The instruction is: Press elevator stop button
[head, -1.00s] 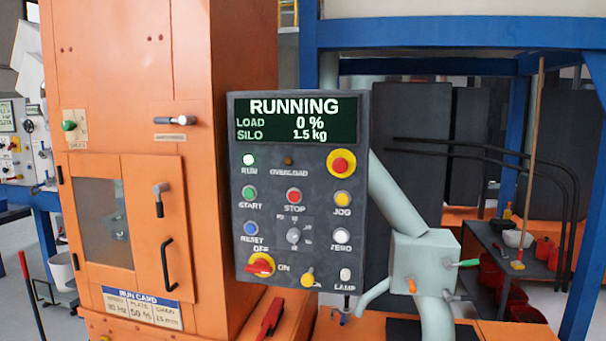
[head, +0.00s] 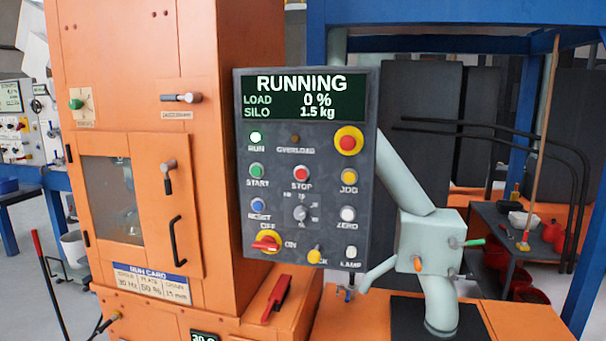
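The red stop button (head: 301,174) sits in the middle of the dark grey control panel (head: 327,226), labelled STOP, with the green start button (head: 256,171) to its left. The display (head: 303,96) reads RUNNING, load 0 %, silo 1.5 kg. A red emergency button (head: 348,141) on a yellow ring is at the panel's upper right. Neither of my grippers is in view.
The orange elevator housing (head: 225,150) stands left of the panel, with a door handle (head: 175,241) and a red lever (head: 277,297). A pale green pipe and box (head: 424,232) stand to the right. Blue frame beams (head: 450,12) cross behind. The space before the panel looks clear.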

